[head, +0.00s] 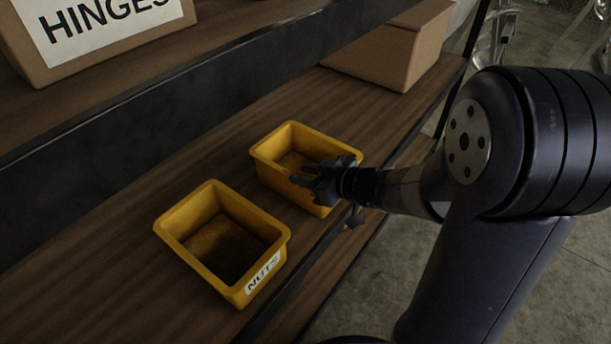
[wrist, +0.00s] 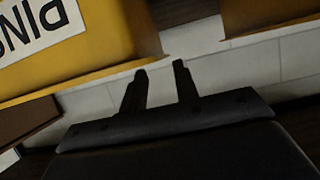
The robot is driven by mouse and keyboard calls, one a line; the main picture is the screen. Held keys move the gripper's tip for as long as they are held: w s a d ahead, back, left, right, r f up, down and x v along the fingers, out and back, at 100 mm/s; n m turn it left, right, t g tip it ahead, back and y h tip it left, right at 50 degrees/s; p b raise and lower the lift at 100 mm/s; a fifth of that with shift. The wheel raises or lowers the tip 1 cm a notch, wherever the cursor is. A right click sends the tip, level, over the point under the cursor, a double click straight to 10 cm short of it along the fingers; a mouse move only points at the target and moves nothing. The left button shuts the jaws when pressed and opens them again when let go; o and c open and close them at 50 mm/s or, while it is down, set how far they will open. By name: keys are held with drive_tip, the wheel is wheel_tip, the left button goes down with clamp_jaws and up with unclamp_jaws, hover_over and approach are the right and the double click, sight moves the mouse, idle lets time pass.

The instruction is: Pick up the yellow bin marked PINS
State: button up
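Two yellow bins stand on a brown wooden shelf. The farther one (head: 268,152) has my gripper (head: 303,182) in front of its near right side, and any label there is hidden in the head view. In the wrist view a yellow bin (wrist: 105,38) with a partly cut-off label reading PINS, upside down, fills the upper left. My gripper (wrist: 160,78) shows there with its two dark fingers apart and nothing between them. The fingers lie to the right of and below the labelled part. I cannot tell whether they touch the bin.
The nearer yellow bin (head: 172,226) is marked NUTS and sits close by on the left. A cardboard box (head: 395,55) stands at the shelf's far end. A box marked HINGES (head: 40,72) is on the upper shelf (head: 215,22), whose dark edge overhangs behind the bins.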

sight(287, 170)
drive_tip(key=b+x, duration=0.1)
drive_tip(key=x, duration=0.3)
drive_tip(key=shift+w+f, duration=0.1)
drive_tip(key=shift+w, duration=0.1)
drive_tip(key=shift+c, duration=0.2)
clamp_jaws()
idle(0.8)
